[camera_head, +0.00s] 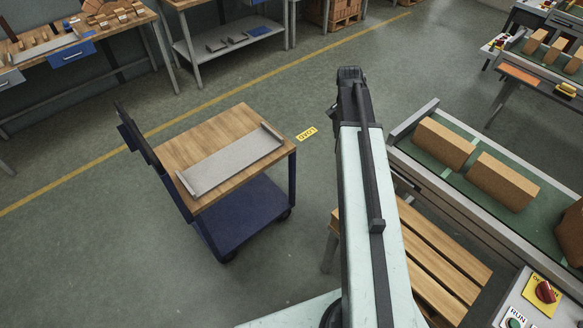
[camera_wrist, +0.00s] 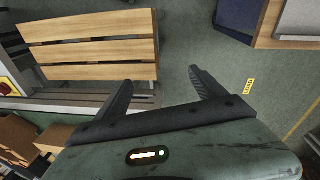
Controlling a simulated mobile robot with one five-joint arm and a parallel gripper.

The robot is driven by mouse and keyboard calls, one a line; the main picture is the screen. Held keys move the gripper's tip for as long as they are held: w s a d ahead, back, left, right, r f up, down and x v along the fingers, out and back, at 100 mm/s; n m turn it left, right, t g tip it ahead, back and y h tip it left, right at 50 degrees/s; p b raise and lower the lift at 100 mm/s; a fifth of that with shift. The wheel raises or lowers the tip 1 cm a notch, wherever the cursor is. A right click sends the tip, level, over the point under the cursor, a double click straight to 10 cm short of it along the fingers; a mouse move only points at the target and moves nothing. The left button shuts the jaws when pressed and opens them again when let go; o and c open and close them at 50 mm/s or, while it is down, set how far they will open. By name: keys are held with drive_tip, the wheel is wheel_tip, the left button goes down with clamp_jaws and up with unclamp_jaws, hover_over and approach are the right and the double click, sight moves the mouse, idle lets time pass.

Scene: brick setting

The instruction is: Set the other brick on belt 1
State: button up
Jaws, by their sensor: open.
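My gripper (camera_head: 350,76) is at the far end of my raised arm, above the floor between the trolley and the near belt. In the wrist view the gripper (camera_wrist: 160,82) has its two fingers wide apart with nothing between them. The near green belt (camera_head: 418,156) at the right carries a tan brick (camera_head: 443,143), a second brick (camera_head: 502,181) and a third brick (camera_head: 572,232) cut by the picture edge. A farther green belt (camera_head: 545,72) at the top right also holds several bricks (camera_head: 535,41). I cannot read which belt is numbered 1.
A blue trolley (camera_head: 248,215) with a wooden top bears an empty grey tray (camera_head: 232,160). A slatted wooden bench (camera_head: 440,252) stands beside the near belt. A control box (camera_head: 530,300) is at the bottom right. Workbenches line the back; the floor at left is clear.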

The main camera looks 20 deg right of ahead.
drive_tip(key=s+a+n, duration=0.2)
drive_tip(key=a+n, duration=0.3)
drive_tip(key=a, duration=0.9)
drive_tip(key=s+a+n+y, duration=0.1)
drive_tip(key=s+a+n, duration=0.2)
drive_tip(key=a, duration=1.1)
drive_tip(key=n, duration=0.3)
drive_tip(key=shift+n+t, duration=0.3)
drive_tip(key=shift+t, duration=0.1)
drive_tip(key=shift+a+f, duration=0.1)
drive_tip(key=shift+f, duration=0.05)
